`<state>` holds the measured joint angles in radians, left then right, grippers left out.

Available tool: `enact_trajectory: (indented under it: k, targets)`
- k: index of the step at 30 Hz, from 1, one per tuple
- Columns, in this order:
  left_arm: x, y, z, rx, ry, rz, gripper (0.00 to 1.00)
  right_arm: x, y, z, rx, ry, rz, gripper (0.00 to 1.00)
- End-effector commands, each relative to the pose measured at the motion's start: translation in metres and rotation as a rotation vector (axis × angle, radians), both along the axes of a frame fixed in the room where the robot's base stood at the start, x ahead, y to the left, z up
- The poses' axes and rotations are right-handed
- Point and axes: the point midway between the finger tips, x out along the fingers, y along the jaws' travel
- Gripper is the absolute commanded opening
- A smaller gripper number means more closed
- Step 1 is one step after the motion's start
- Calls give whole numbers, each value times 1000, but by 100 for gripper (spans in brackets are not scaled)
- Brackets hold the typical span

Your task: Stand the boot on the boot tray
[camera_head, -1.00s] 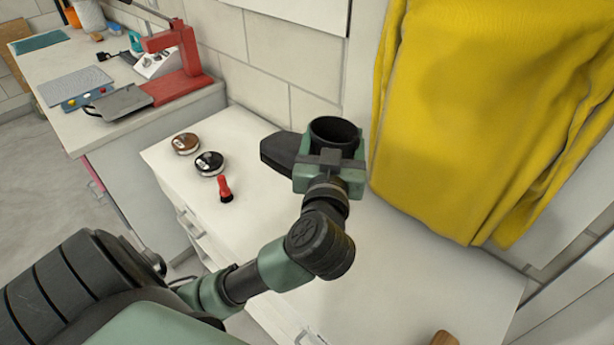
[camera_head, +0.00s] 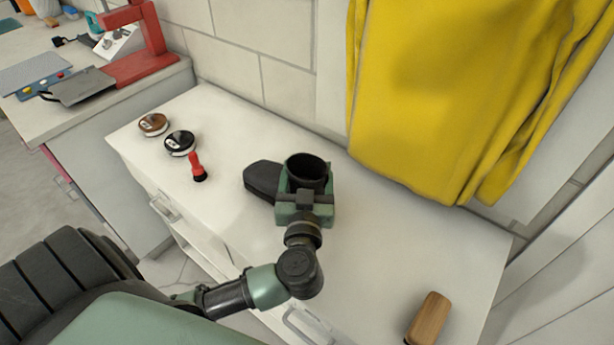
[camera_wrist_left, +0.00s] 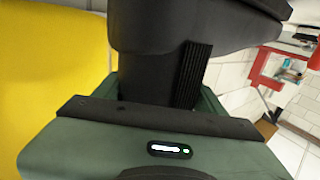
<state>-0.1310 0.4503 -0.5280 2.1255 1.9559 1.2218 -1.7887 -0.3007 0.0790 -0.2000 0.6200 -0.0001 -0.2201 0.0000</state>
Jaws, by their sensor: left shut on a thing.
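A black boot (camera_head: 263,179) is held upright by my left gripper (camera_head: 305,190) over the white cabinet top in the head view. Its toe points left and its round opening faces up. The green jaws are shut around the boot's shaft. In the left wrist view the dark boot (camera_wrist_left: 190,30) fills the top of the picture, between the jaws (camera_wrist_left: 160,95). I cannot tell whether the sole touches the cabinet top. I see no boot tray in these frames. My right gripper is not in view.
The white cabinet top (camera_head: 390,250) has a brown tin (camera_head: 153,124), a black tin (camera_head: 180,143), a red-handled brush (camera_head: 197,167) and a wooden brush (camera_head: 429,318). A yellow garment (camera_head: 440,100) hangs behind it. A red press (camera_head: 140,50) stands on the bench at left.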

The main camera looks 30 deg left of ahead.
Motion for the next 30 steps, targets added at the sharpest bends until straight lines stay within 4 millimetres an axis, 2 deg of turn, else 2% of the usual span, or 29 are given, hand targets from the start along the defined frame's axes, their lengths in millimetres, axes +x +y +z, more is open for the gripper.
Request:
enact_trajectory:
  k: [2,13,14,16,27,30]
  targets:
    - [0,0,-6,3,-3,0,0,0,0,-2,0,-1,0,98]
    - [0,0,-8,2,-3,1,0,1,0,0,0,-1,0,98]
    - [0,0,-10,0,-1,1,73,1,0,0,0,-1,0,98]
    - [0,0,-10,-1,-2,1,92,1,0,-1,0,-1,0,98]
    - [0,0,-7,0,-4,0,92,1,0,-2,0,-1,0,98]
    - [-8,-5,-8,-1,0,-2,92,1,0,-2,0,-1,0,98]
